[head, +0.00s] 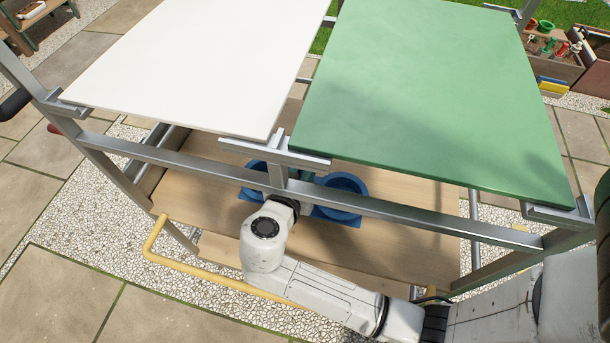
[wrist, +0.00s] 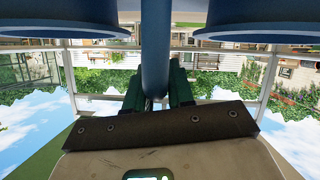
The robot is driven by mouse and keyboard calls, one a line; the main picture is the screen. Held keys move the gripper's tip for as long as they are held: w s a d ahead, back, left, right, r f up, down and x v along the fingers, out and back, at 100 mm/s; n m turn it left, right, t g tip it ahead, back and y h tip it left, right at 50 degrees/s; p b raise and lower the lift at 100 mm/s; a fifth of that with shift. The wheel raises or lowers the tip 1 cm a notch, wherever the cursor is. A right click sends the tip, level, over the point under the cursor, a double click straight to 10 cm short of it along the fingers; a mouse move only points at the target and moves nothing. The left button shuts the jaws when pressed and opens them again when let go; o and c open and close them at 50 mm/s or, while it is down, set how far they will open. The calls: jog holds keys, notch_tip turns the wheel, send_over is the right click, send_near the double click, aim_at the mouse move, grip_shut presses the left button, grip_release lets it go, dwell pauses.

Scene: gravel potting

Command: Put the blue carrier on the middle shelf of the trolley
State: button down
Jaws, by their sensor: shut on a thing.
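The blue carrier (head: 336,213) shows two round holders, one on each side of my wrist, below the trolley's top. In the wrist view its upright blue handle (wrist: 155,40) runs between the dark green fingers of my gripper (wrist: 157,88), which is shut on it. The round holders hang at the top corners of that upside-down view.
A white panel (head: 200,60) and a green panel (head: 430,90) form the trolley's top, close above the carrier. A metal rail crosses the front above my wrist. A yellow bar (head: 220,282) runs low in front. Bare shelf lies right of the carrier.

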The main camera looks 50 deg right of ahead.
jog(key=shift+w+d, duration=0.25)
jog(key=shift+d, duration=0.45)
jog(key=shift+f+b, duration=0.3)
jog(key=shift+f, duration=1.45)
jog(key=shift+f, duration=0.15)
jog(key=c, duration=1)
grip_release()
jog(key=shift+a+r, duration=0.15)
jog(key=shift+r, duration=0.1)
jog(key=v, duration=1.1)
jog(key=shift+s+a+r+p, duration=0.1)
jog(key=shift+s+a+p, duration=0.1)
jog(key=shift+a+p, duration=0.15)
